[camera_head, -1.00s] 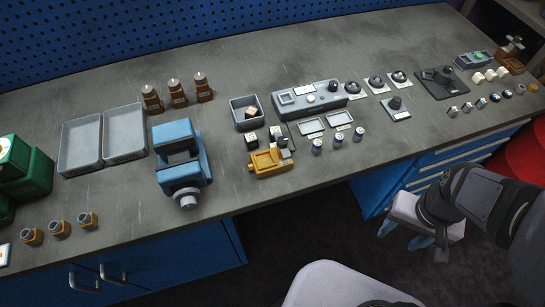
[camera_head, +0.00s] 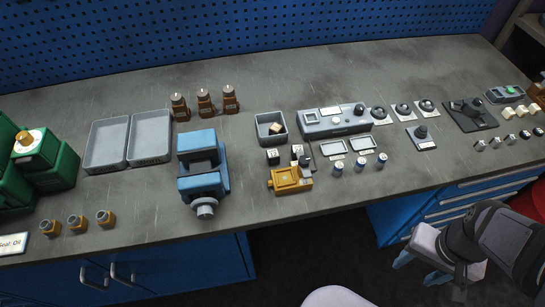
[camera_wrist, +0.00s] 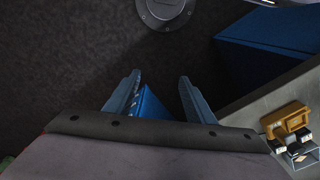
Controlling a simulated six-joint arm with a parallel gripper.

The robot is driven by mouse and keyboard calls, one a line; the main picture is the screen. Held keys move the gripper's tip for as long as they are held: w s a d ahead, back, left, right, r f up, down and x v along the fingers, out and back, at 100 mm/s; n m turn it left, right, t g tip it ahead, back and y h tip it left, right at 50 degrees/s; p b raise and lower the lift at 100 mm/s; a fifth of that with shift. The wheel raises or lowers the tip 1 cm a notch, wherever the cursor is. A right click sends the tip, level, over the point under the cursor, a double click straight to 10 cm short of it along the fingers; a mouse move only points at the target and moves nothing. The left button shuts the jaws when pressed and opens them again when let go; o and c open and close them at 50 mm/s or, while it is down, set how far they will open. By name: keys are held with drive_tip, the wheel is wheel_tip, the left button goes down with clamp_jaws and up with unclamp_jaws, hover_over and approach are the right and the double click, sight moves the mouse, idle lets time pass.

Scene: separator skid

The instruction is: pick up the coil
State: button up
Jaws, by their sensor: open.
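No part is clearly marked as the coil, so I cannot tell for sure which one it is. Small dark blocks with pale faces, one at the left (camera_head: 273,157) and one to its right (camera_head: 297,152), stand behind a yellow fixture (camera_head: 290,180) on the bench and could be coils. The fixture and dark blocks also show at the lower right of the wrist view, the fixture there (camera_wrist: 286,118). My gripper (camera_head: 418,268) hangs off the bench's front edge at lower right, well apart from them. In the wrist view my gripper (camera_wrist: 159,78) has its fingers spread, with nothing between them but floor and blue cabinet behind.
A grey bench (camera_head: 330,205) has a blue vise (camera_head: 203,165) left of the fixture. A grey bin (camera_head: 271,130), a grey instrument box (camera_head: 335,120) and small blue-white cylinders (camera_head: 360,164) stand close by. Two empty trays (camera_head: 107,143) lie at left. Blue drawers (camera_head: 400,220) are below the bench.

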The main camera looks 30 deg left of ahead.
drive_tip(key=shift+w, duration=0.1)
drive_tip(key=w+a+n+t+y+b, duration=0.1)
drive_tip(key=w+a+n+t+b, duration=0.15)
drive_tip(key=w+a, duration=0.8)
drive_tip(key=w+a+n+t+y+b, duration=0.15)
drive_tip(key=w+a+n+b, duration=0.4)
drive_tip(key=a, duration=0.75)
drive_tip(key=n+g+b, duration=0.1)
drive_tip(key=n+b, duration=0.1)
drive_tip(key=b, duration=0.4)
hover_over(273, 153)
drive_tip(key=s+d, duration=0.2)
drive_tip(key=shift+y, duration=0.35)
drive_tip(key=shift+p+x, duration=1.35)
drive_tip(key=shift+x, duration=2.2)
drive_tip(key=shift+w+a, duration=0.1)
drive_tip(key=shift+w, duration=0.05)
drive_tip(key=c, duration=1.2)
